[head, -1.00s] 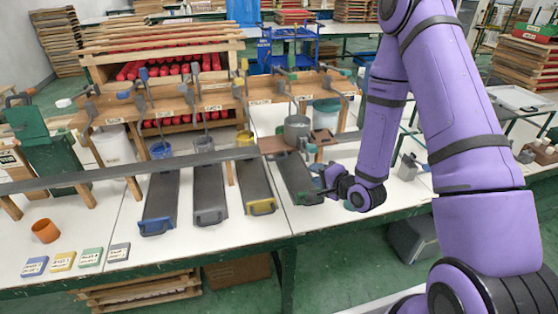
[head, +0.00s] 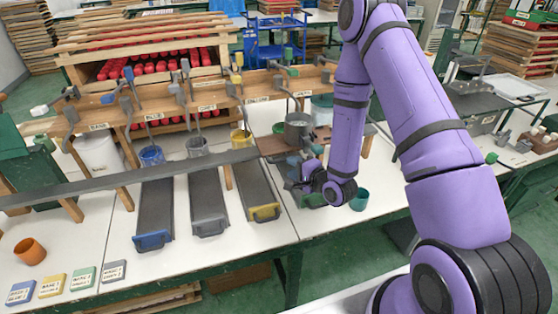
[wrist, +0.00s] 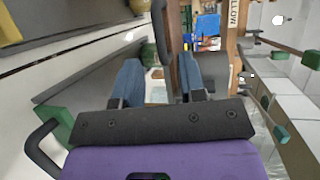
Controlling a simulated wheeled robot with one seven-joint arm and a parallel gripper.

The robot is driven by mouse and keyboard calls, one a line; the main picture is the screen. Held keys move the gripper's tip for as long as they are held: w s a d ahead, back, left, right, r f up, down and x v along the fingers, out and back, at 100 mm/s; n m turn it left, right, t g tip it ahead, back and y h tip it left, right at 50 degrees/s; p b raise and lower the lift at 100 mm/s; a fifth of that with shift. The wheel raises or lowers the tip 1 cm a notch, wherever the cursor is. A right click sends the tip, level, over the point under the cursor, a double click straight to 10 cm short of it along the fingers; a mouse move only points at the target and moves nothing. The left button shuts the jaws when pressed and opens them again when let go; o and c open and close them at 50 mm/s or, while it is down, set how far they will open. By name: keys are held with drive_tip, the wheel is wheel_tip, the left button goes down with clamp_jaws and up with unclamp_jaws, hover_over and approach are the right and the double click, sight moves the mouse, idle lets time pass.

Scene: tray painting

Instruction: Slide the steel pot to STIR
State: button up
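The steel pot (head: 298,130), a grey cylinder, stands upright near a brown board (head: 270,146) at the right end of the row of stations. A grey handle-like rod rises behind it. My gripper (head: 303,172) is just in front of and below the pot, over the near end of the rightmost trough, which it largely hides. In the wrist view, the two blue fingers (wrist: 160,80) stand apart with a gap between them. A dark grey curved bar shows beyond and between them; I cannot tell whether it belongs to the pot. No STIR label is readable.
Blue (head: 151,156), grey (head: 197,147) and yellow (head: 242,138) pots stand behind dark troughs to the left. A long grey rail (head: 120,170) crosses the table. A teal cup (head: 359,200) stands right of my gripper. An orange cup (head: 30,251) and label blocks (head: 83,277) lie front left.

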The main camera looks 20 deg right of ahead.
sight(281, 161)
drive_tip(key=x, duration=0.6)
drive_tip(key=shift+w+a+f, duration=0.1)
drive_tip(key=shift+w, duration=0.3)
drive_tip(key=shift+c, duration=0.3)
clamp_jaws()
